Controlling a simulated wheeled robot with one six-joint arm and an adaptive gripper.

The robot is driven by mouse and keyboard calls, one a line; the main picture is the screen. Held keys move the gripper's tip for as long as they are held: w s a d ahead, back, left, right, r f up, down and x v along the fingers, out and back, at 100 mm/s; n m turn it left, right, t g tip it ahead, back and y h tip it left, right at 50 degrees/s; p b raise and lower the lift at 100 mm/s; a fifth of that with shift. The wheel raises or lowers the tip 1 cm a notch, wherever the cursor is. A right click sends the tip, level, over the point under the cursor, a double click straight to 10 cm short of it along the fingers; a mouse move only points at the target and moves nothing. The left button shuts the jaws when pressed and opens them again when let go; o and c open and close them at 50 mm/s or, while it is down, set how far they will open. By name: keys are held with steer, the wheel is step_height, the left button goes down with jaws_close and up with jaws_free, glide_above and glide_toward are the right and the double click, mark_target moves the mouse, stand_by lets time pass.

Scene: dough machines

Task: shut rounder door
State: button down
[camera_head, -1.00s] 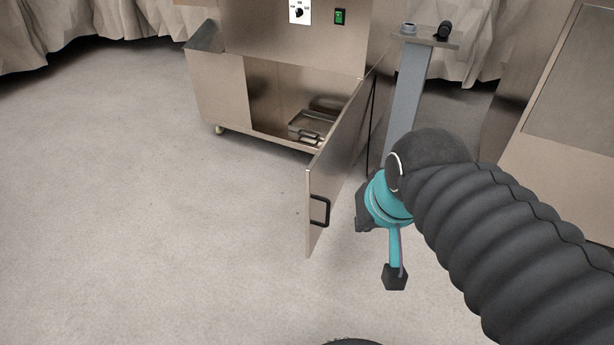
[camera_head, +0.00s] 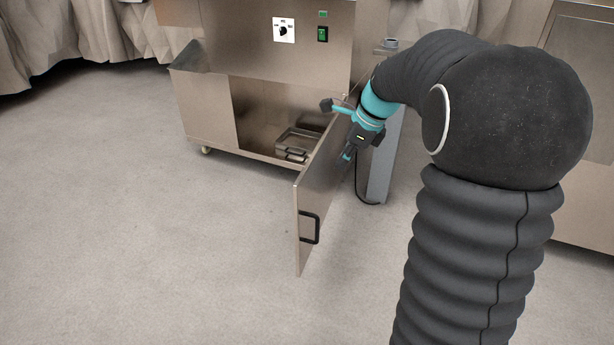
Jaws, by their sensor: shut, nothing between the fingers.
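The rounder (camera_head: 205,105) is a steel cabinet at the upper middle of the head view. Its door (camera_head: 318,180) stands wide open, swung out towards me, with a black bar handle (camera_head: 309,227) near its free edge. The open compartment shows behind it. My gripper (camera_head: 347,156) is shut and empty. It points down beside the right-hand face of the door, the side with the handle, nearer the hinge than the handle. I cannot tell whether it touches the door.
A metal pan (camera_head: 297,144) lies inside the compartment. A grey post (camera_head: 382,165) stands right behind my gripper. Another steel machine (camera_head: 585,195) is at the right. The floor (camera_head: 130,230) to the left and in front of the door is clear.

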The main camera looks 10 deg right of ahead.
steer(key=f, duration=0.1)
steer(key=b, duration=0.2)
glide_above(305, 195)
steer(key=s+d, duration=0.1)
steer(key=d, duration=0.1)
steer(key=shift+m, duration=0.4)
steer(key=shift+s+f, duration=0.1)
steer(key=shift+f, duration=4.35)
steer(key=shift+a, duration=0.1)
